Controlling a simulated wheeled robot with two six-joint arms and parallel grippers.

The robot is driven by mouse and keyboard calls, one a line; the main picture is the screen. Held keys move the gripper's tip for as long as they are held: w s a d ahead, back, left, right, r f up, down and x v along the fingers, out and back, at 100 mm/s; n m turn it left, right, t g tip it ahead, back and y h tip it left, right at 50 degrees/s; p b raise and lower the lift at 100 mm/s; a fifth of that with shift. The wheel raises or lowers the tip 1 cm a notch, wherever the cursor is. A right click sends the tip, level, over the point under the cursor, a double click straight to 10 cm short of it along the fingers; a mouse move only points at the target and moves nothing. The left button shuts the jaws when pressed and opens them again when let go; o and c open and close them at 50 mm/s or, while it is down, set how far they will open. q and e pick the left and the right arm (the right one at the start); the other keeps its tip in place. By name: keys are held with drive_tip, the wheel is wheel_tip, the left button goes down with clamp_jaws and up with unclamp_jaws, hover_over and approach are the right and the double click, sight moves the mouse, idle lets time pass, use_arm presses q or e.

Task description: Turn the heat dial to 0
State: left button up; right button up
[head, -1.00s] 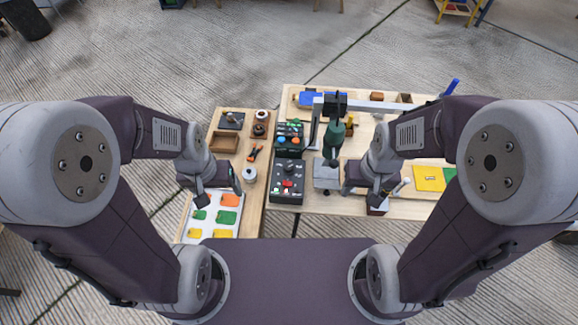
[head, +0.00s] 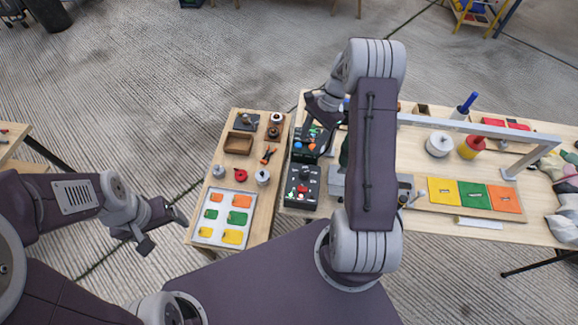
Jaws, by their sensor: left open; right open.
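A black control box (head: 296,205) stands at the left edge of the right table, with a black dial (head: 304,173) near its far end and a red button (head: 303,188) below it. Another black box (head: 300,157) with coloured controls sits just behind it. The labels are too small to read, so I cannot tell which control is the heat dial. My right gripper (head: 317,118) is open, above the far end of the rear box, and partly hides it. Whether it touches anything is unclear. My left gripper (head: 163,230) is open and empty, left of the left table, over the floor.
The left table holds a white tray (head: 198,236) of coloured pieces, a wooden box (head: 238,144) and a red item (head: 241,175). My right arm hides part of the right table. A grey metal frame (head: 470,126) and coloured panels (head: 474,195) stand farther right.

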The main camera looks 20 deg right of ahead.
drive_tip(key=s+d, duration=0.1)
drive_tip(key=d, duration=0.1)
drive_tip(key=p, duration=0.2)
approach(305, 172)
drive_tip(key=f, duration=0.1)
drive_tip(key=x, duration=0.6)
drive_tip(key=shift+a+f+p, duration=0.2)
drive_tip(key=shift+a+p, duration=0.05)
drive_tip(key=shift+p, duration=0.05)
drive_tip(key=shift+a+f, duration=0.15)
drive_tip(key=shift+f, duration=0.2)
use_arm(q)
drive_tip(key=r, duration=0.3)
drive_tip(key=shift+s+d, duration=0.15)
drive_tip(key=shift+d, duration=0.1)
use_arm(e)
clamp_jaws()
use_arm(q)
drive_tip(key=shift+f, duration=0.1)
